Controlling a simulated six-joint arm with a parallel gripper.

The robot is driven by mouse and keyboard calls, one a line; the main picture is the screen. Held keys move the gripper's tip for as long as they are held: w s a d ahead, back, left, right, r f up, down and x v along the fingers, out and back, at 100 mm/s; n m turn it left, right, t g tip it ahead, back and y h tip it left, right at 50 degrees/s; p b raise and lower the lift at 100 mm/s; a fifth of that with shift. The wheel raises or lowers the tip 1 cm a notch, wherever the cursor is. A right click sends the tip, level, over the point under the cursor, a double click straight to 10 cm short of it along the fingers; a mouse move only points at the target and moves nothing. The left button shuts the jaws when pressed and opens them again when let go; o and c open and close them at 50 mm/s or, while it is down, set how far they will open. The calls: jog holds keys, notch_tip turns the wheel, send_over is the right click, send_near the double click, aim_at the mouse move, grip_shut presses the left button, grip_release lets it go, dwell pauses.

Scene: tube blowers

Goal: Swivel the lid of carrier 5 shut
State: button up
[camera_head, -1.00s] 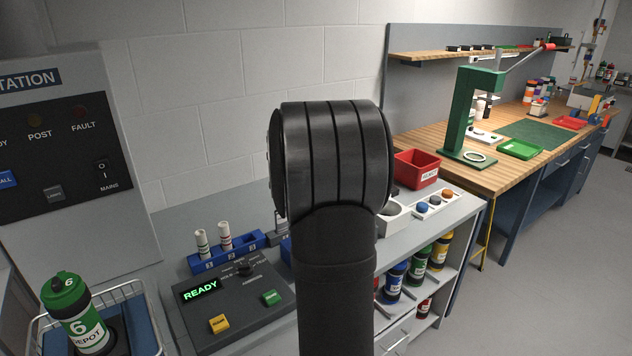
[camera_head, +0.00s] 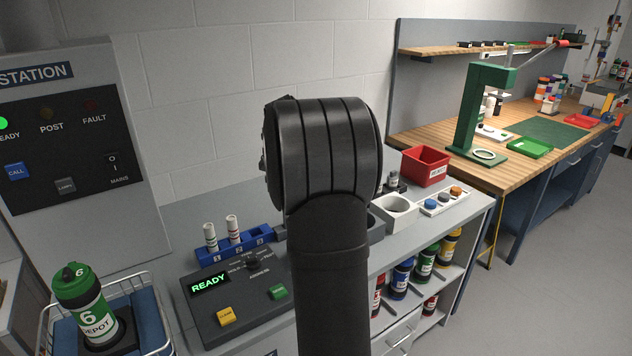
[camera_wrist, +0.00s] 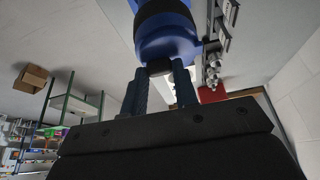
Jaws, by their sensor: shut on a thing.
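In the wrist view, a blue carrier end (camera_wrist: 168,38) with a dark band hangs just beyond my fingers. No number on it shows, so I cannot tell if it is carrier 5. My gripper (camera_wrist: 159,78) is shut on a small dark part at the blue end, with one finger on each side. Whether the lid is swivelled open or shut cannot be told. In the head view my own arm hides the gripper and whatever it holds.
A green-capped carrier marked 6 (camera_head: 88,312) stands in a wire basket at lower left. A console (camera_head: 238,297) reads READY, with a blue tube rack (camera_head: 262,235) behind it. A white holder (camera_head: 397,214) and red bin (camera_head: 425,167) sit right of my arm.

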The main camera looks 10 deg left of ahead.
jog(key=o, duration=1)
jog(key=shift+r, duration=0.1)
jog(key=v, duration=1.7)
jog(key=shift+s+a, duration=0.1)
jog(key=x, duration=1.7)
